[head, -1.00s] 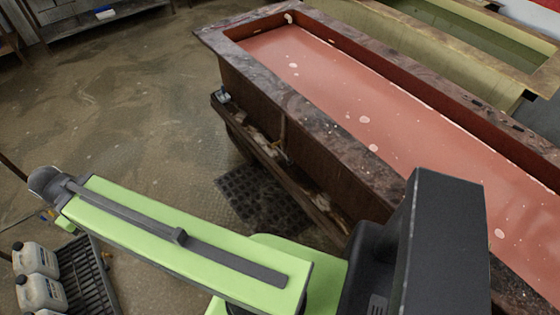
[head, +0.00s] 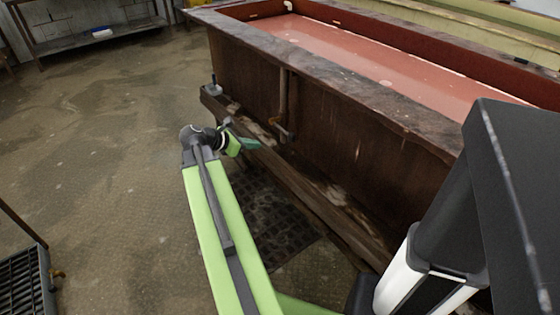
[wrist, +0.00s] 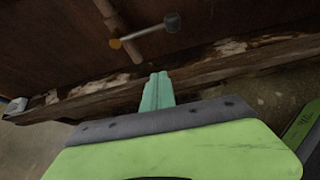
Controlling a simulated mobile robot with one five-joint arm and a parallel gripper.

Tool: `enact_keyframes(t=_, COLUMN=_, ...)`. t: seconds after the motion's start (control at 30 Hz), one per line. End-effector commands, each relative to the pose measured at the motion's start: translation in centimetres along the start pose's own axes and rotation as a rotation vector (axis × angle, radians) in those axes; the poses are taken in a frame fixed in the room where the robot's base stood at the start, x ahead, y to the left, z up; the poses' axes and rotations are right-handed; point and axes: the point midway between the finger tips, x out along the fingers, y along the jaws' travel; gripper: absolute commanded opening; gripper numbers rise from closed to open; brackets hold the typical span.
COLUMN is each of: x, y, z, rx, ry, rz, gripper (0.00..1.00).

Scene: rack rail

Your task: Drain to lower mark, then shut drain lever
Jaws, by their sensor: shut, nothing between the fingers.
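The tank (head: 245,75) is a long dark rusty trough holding pinkish-red liquid (head: 370,60). I cannot make out a lower mark on its inner wall. A vertical pipe (head: 283,90) runs down its near side. At the pipe's lower end is the drain lever (head: 284,134). In the wrist view the lever (wrist: 145,33) is a thin grey bar with a dark round knob at right and an orange end at left, lying across the pipe, slightly tilted. My gripper (head: 256,143) has green fingers, shut and empty. In the wrist view my gripper (wrist: 158,78) points at the lever from below, apart from it.
A worn wooden beam (head: 270,160) runs along the tank's foot, between my gripper and the tank wall. A dark floor grate (head: 270,215) lies below my arm. A metal rack (head: 28,285) stands at lower left. The floor at left is clear.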

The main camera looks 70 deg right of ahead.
Motion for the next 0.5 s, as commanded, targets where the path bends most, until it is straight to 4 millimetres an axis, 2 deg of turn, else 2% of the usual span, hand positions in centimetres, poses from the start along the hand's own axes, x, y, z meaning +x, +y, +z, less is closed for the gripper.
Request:
enact_keyframes(t=0.03, x=1.6, y=-0.5, z=-0.3, rx=-0.024, ry=-0.018, rz=-0.011, gripper=0.00)
enact_keyframes(t=0.2, x=2.2, y=-0.8, z=0.7, rx=-0.060, ry=-0.040, rz=-0.021, gripper=0.00)
enact_keyframes(t=0.33, x=2.9, y=-0.8, z=0.6, rx=-0.058, ry=-0.038, rz=-0.022, gripper=0.00)
enact_keyframes(t=0.5, x=6.0, y=-0.9, z=0.4, rx=-0.056, ry=-0.038, rz=-0.024, gripper=0.00)
